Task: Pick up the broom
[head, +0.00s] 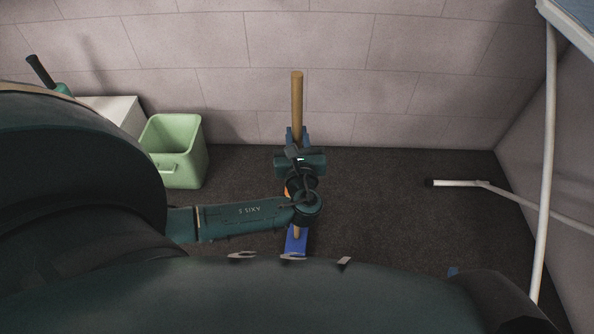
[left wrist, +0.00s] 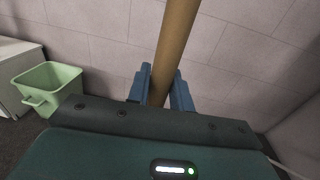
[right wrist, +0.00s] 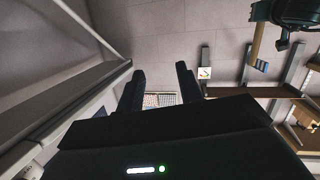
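The broom has a tan wooden handle (head: 297,92) and a blue head (head: 296,240). It stands roughly upright in the head view, partly hidden behind my left arm. My left gripper (head: 297,135) has its blue fingers on both sides of the handle. In the left wrist view the handle (left wrist: 176,40) passes between the fingers (left wrist: 164,92), which appear to press against it. Whether the broom head touches the floor is hard to tell. My right gripper (right wrist: 161,85) is open and empty in the right wrist view, its dark fingers apart.
A green bin (head: 185,168) stands left of the broom, beside a white box (head: 118,112). A tiled wall (head: 420,60) is close behind. A white metal frame (head: 546,150) stands at the right. Dark floor (head: 385,215) between broom and frame is mostly clear.

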